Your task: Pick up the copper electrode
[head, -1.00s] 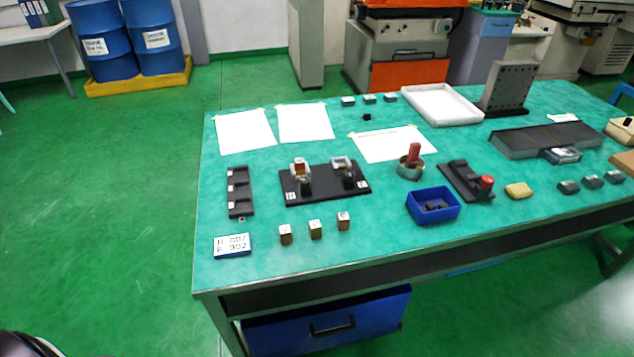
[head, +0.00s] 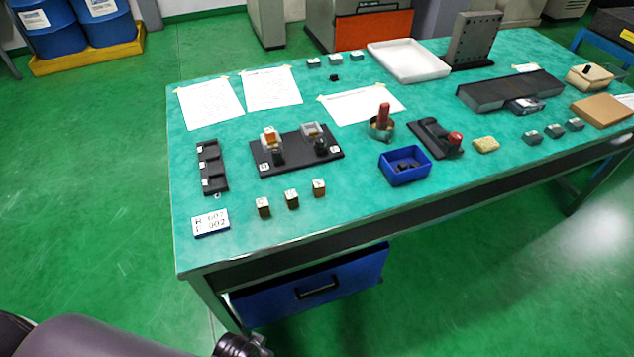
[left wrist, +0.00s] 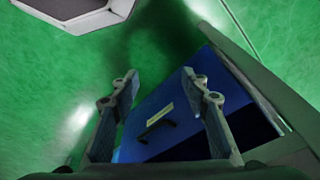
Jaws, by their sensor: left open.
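An orange-copper piece (head: 270,138) also sits in the left holder of a black plate (head: 297,157). I cannot tell which one is the copper electrode. My left gripper (left wrist: 160,75) is open and empty in the left wrist view, below table height near the blue drawer. My right gripper is not in view.
A black slotted rack (head: 212,168) and a white label plate (head: 211,222) lie left of the blocks. A blue bin (head: 405,166) is to their right. The table edge and blue drawer (head: 318,288) are close to my left arm. The tabletop around the blocks is clear.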

